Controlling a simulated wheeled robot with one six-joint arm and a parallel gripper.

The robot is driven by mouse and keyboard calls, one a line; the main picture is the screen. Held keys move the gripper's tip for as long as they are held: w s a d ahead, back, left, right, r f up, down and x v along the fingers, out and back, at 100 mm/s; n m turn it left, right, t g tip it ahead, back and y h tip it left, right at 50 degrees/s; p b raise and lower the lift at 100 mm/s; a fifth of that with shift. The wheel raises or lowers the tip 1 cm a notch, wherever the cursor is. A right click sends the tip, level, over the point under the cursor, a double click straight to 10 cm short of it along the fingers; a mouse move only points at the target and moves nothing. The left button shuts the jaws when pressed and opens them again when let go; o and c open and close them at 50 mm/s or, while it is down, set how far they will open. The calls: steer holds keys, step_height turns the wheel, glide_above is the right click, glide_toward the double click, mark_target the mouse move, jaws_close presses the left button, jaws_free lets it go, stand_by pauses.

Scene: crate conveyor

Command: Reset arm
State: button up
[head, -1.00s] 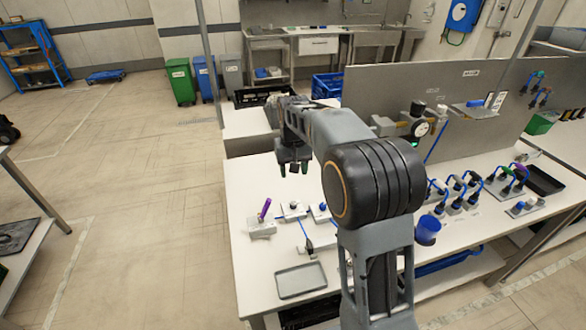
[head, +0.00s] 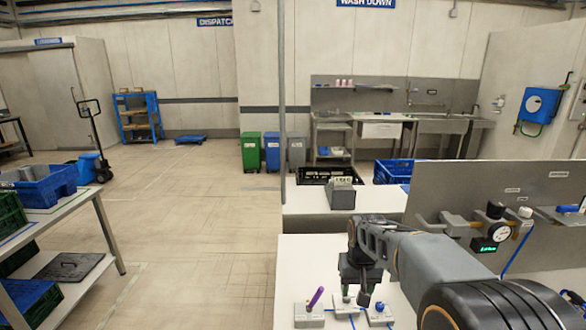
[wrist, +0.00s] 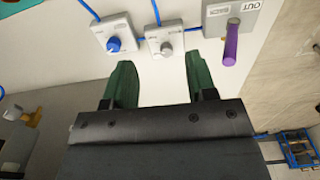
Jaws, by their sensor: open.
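My gripper (head: 356,296) hangs over the white bench (head: 292,258) in the head view, fingers pointing down. In the wrist view its two green fingers (wrist: 162,75) stand apart with nothing between them. Just past the fingertips is a grey plate with a grey knob (wrist: 166,50). To its left is a plate with a blue knob (wrist: 114,44). To its right is a grey block marked OUT (wrist: 222,12) with a purple lever (wrist: 231,42). The lever also shows tilted in the head view (head: 316,298). My gripper appears clear of these fittings.
Behind the bench are a grey device (head: 342,194), a black crate (head: 318,175) and a blue crate (head: 394,170). An upright grey panel (head: 450,190) with a gauge (head: 498,231) stands at right. A side table with crates (head: 92,205) is at left. The floor between is open.

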steer(key=s+r+t, duration=0.2)
steer(key=s+t, duration=0.1)
steer(key=s, duration=1.3)
steer(key=shift+a+r, duration=0.15)
steer(key=shift+r, duration=0.25)
